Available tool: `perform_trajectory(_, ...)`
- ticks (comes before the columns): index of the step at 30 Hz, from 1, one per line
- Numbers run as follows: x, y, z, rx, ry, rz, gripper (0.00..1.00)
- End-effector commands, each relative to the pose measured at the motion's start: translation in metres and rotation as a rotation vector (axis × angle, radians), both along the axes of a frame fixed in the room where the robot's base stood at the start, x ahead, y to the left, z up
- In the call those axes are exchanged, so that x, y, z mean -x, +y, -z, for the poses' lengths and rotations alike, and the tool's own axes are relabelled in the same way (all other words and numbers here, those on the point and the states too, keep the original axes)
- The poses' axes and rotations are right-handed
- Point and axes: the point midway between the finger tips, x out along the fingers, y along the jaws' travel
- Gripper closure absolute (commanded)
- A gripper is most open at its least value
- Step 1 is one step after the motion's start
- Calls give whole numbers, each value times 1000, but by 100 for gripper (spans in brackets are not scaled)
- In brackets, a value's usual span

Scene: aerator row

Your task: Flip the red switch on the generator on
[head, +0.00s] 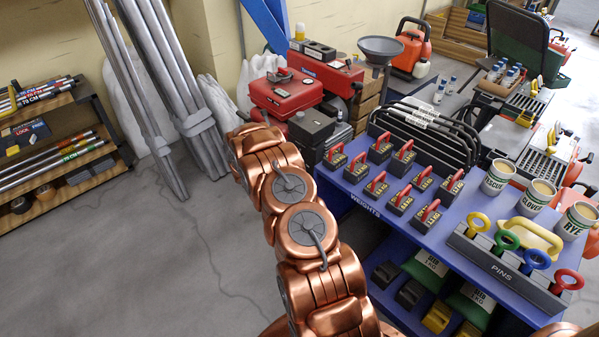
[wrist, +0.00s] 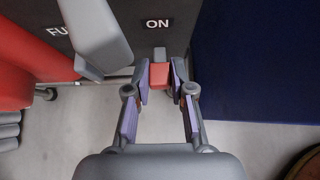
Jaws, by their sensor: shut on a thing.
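In the wrist view, the red switch (wrist: 159,76) is a small red block with a grey piece just above it. It stands out from the dark panel of the generator (wrist: 200,30), straight below the white ON label (wrist: 158,23). My gripper (wrist: 161,82) has its purple-padded fingers on either side of the switch, shut on it. Whether the switch is tilted toward ON cannot be told. In the head view, my copper arm reaches up and left, and it hides the gripper and the switch.
In the wrist view, a grey bar (wrist: 95,32) and a red rounded body (wrist: 20,65) are close on the left. A dark blue panel (wrist: 260,60) is close on the right. In the head view, a blue table (head: 440,235) with weights stands right of my arm. Grey floor (head: 150,270) is clear left.

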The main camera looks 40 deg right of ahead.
Motion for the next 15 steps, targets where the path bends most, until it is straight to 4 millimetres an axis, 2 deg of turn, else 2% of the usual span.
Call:
perform_trajectory(1,-1,0,-8,-30,-3,0,100)
perform_trajectory(4,-1,-1,-11,-79,-5,0,100)
perform_trajectory(15,0,-3,-12,-206,-4,-1,100)
